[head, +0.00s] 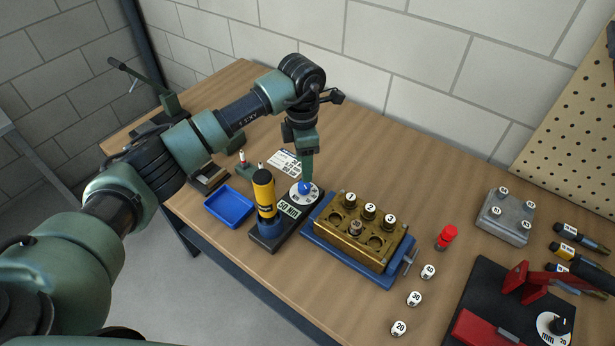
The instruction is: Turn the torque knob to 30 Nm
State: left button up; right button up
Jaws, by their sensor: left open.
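The torque knob (305,187) is blue and sits on a white round dial (296,198) with dark markings. The dial is at the back of a black base that also carries a yellow and black tool (264,192) standing upright. A label reading "50 Nm" (288,210) is on the base in front of the dial. My left gripper (306,178) points down right at the knob, its fingers hiding part of it. It is open; whether the fingers touch the knob I cannot tell. The knob's exact setting is too small to read. My right gripper is not in view.
A small blue tray (229,206) lies left. A white card (284,161) lies behind.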

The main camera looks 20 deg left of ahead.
aim_at(303, 185)
pick_arm(q)
notch_tip(303, 185, down, 2)
jog(key=shift+s+f+p, duration=0.15)
jog(key=shift+f+p, duration=0.1)
jog(key=shift+p, duration=0.45)
notch_tip(303, 185, down, 4)
jog(key=shift+f+p, duration=0.2)
jog(key=shift+p, duration=0.4)
jog(key=shift+f, duration=0.25)
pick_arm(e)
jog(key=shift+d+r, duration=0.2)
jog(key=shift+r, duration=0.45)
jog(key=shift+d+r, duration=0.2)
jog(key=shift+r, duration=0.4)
pick_arm(q)
grip_shut()
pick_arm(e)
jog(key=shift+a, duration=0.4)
